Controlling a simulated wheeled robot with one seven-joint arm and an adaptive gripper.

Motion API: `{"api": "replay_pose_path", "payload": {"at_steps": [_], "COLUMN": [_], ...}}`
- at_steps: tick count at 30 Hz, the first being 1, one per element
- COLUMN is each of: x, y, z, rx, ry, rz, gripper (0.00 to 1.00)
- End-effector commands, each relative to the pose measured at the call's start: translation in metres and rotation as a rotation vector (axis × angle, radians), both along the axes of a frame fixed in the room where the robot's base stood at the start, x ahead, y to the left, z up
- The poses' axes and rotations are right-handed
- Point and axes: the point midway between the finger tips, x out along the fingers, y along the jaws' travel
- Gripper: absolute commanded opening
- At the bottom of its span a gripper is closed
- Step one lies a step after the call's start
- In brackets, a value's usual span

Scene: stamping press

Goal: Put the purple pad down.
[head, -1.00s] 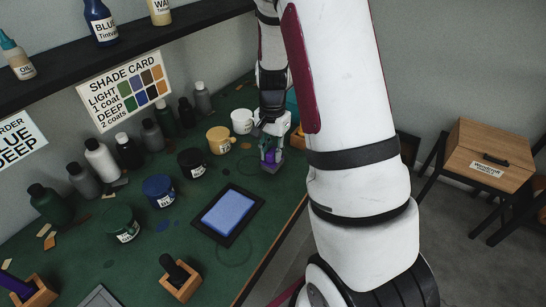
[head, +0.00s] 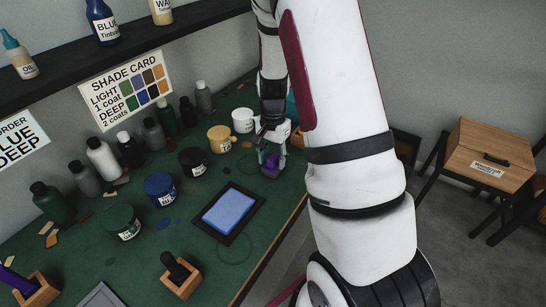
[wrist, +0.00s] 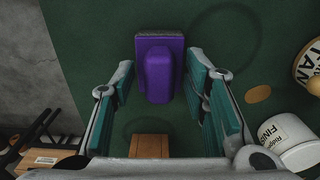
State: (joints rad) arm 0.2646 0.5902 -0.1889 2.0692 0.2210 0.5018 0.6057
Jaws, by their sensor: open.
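The purple pad (wrist: 160,70) has a purple grip on a thin greyish base edge. In the wrist view it sits on the green bench top between and ahead of my spread fingers, with a gap on each side. It also shows in the head view (head: 271,163), partly hidden by my gripper (head: 272,148) at the bench's far right part. My gripper (wrist: 163,95) is open, with teal finger pads, and is not closed on the pad.
A blue pad in a dark tray (head: 257,218) lies nearer on the bench. A tan pot (head: 220,138) and a white pot (head: 243,120) stand left of my gripper. A wooden block (wrist: 149,146) is below the pad in the wrist view. Bottles line the wall.

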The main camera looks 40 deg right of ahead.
Motion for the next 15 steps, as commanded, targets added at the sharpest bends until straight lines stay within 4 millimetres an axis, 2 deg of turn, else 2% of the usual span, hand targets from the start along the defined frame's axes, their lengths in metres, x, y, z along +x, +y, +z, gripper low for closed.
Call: {"api": "replay_pose_path", "payload": {"at_steps": [5,15], "x": [0.002,0.002], "y": [0.0,0.0], "z": [0.019,0.088], "rx": [-0.001,-0.002], "ry": [-0.005,-0.006], "rz": [0.001,0.002], "gripper": [0.41,0.41]}}
